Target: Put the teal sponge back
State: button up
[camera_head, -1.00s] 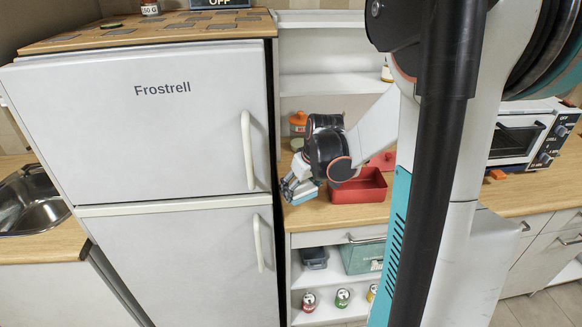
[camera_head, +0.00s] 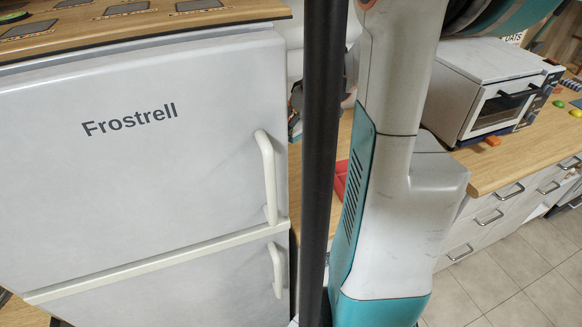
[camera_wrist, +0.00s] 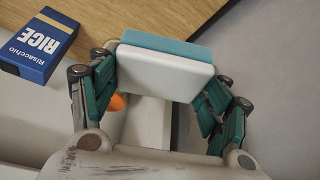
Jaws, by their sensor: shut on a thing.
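The teal sponge (camera_wrist: 168,48) is in the wrist view, a block with a teal layer and a thick white layer. My gripper (camera_wrist: 166,77) is shut on it, with a dark green finger at each side. The sponge appears in front of a wooden surface edge and a grey surface; I cannot tell whether it touches either. In the head view my gripper and the sponge cannot be made out clearly behind the black pole and my arm. A red tray (camera_head: 341,180) shows only in part there, on the wooden counter.
A white fridge (camera_head: 150,170) fills the left of the head view. A toaster oven (camera_head: 500,92) stands on the right counter, with a small orange thing (camera_head: 493,141) beside it. In the wrist view a blue rice box (camera_wrist: 40,45) is at upper left.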

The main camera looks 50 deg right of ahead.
aim_at(292, 171)
notch_tip(292, 171, down, 16)
jog(key=b, duration=0.4)
jog(key=shift+b, duration=0.4)
jog(key=shift+f, duration=0.1)
jog(key=o, duration=1)
jog(key=p+v, duration=0.4)
jog(key=v, duration=0.8)
jog(key=shift+w, duration=0.1)
